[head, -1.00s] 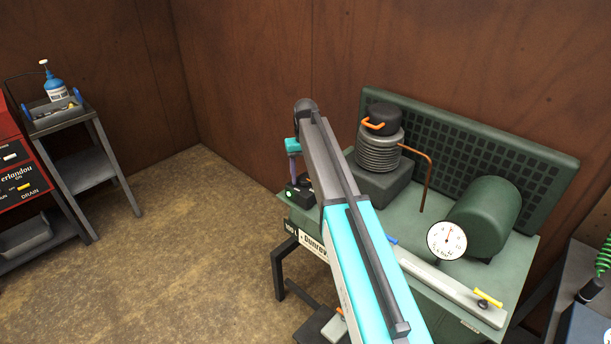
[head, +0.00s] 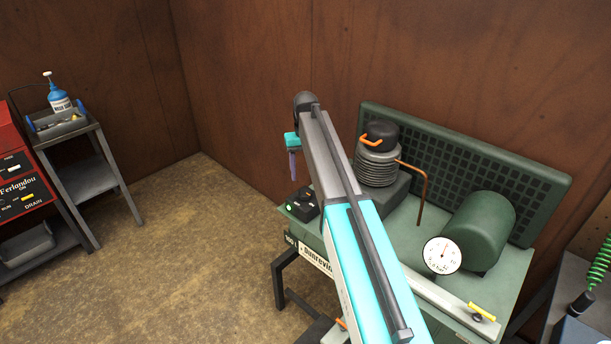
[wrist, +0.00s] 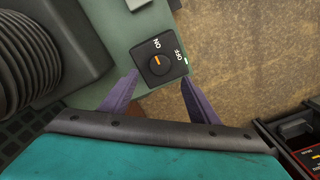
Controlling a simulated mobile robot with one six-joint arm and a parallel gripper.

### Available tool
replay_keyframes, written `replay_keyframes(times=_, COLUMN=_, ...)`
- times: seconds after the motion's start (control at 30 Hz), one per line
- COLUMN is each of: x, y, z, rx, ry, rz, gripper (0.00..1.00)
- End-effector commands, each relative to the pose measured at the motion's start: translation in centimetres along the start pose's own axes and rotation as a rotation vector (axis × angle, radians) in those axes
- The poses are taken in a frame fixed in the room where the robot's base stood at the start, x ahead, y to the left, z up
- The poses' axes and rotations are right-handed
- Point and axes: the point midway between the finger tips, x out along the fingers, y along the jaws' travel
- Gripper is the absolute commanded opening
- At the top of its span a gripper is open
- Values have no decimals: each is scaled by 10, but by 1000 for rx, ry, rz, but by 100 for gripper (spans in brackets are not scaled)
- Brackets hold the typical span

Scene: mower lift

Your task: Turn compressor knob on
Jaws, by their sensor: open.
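The compressor knob (wrist: 157,64) is a round black dial with an orange mark, set on a small black switch box (head: 303,203). ON is printed above it and OFF to its right in the wrist view. I cannot tell surely which label the mark points to. My gripper (wrist: 160,77) is open, its two purple fingers on either side of the knob in that view, with nothing between them. In the head view my gripper (head: 293,165) hangs above the switch box with a visible gap. The green compressor (head: 400,232) carries the box at its left end.
A black ribbed pump (head: 377,165), a copper pipe, a green tank (head: 480,228) and a white gauge (head: 442,255) stand on the compressor, right of my arm. A yellow-handled valve (head: 481,311) sits at the front right. A grey cart (head: 80,165) stands left. Floor between is clear.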

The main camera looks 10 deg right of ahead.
Motion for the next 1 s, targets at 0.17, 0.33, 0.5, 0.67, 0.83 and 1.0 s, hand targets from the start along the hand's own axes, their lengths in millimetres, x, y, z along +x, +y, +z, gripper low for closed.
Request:
replay_keyframes(times=0.17, x=-28, y=0, z=0, rx=0, ry=0, rz=0, gripper=55)
replay_keyframes(times=0.33, x=-46, y=0, z=0, rx=0, ry=1, rz=0, gripper=55)
replay_keyframes(times=0.5, x=-54, y=0, z=0, rx=-1, ry=1, rz=0, gripper=55)
replay_keyframes(times=0.67, x=-55, y=0, z=0, rx=-1, ry=0, rz=0, gripper=55)
replay_keyframes(times=0.83, x=-55, y=0, z=0, rx=-1, ry=0, rz=0, gripper=55)
replay_keyframes(times=1.0, x=-55, y=0, z=0, rx=0, ry=0, rz=0, gripper=55)
